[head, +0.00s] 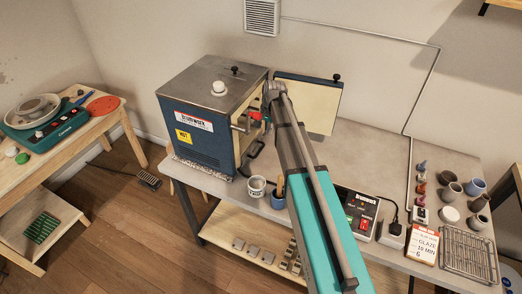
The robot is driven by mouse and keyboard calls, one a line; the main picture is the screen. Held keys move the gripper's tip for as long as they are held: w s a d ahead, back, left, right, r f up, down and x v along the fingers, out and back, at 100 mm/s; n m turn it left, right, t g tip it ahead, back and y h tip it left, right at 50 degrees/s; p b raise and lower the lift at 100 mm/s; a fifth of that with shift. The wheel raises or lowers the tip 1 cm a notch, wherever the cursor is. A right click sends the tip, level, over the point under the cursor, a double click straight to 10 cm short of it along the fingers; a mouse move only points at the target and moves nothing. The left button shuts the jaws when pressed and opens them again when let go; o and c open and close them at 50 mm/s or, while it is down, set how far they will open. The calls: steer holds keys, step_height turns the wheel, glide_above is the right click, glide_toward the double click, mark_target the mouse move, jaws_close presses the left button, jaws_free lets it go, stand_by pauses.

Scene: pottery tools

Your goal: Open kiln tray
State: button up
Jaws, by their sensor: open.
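The kiln (197,128) is a dark blue box with a grey metal top, standing on the left part of the grey bench. Its cream-lined door (306,105) stands open to the right, so the front opening faces right. My arm reaches over the bench to this opening. My gripper (250,157) is small and dark in the head view, low at the opening, with its jaws open. I cannot tell whether it touches anything. The kiln tray cannot be made out; the kiln's inside is mostly hidden by its wall and my arm.
A pale cup (257,186) and a blue pot (278,198) with tools stand close below my gripper. A control box (358,211), several small pots, a glaze card (423,243) and a wire rack (468,255) are on the right. A pottery wheel (43,120) is on the left table.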

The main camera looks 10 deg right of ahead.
mark_target(259, 152)
steer(key=shift+f, duration=0.15)
steer(key=f+b, duration=0.4)
steer(key=w+a+f+b, duration=0.1)
steer(key=f+b, duration=0.3)
steer(key=b, duration=0.1)
steer(key=a+f+b, duration=0.1)
steer(key=f+b, duration=0.3)
steer(key=f, duration=0.1)
steer(key=shift+w+f, duration=0.1)
steer(key=shift+w, duration=0.1)
stand_by(0.4)
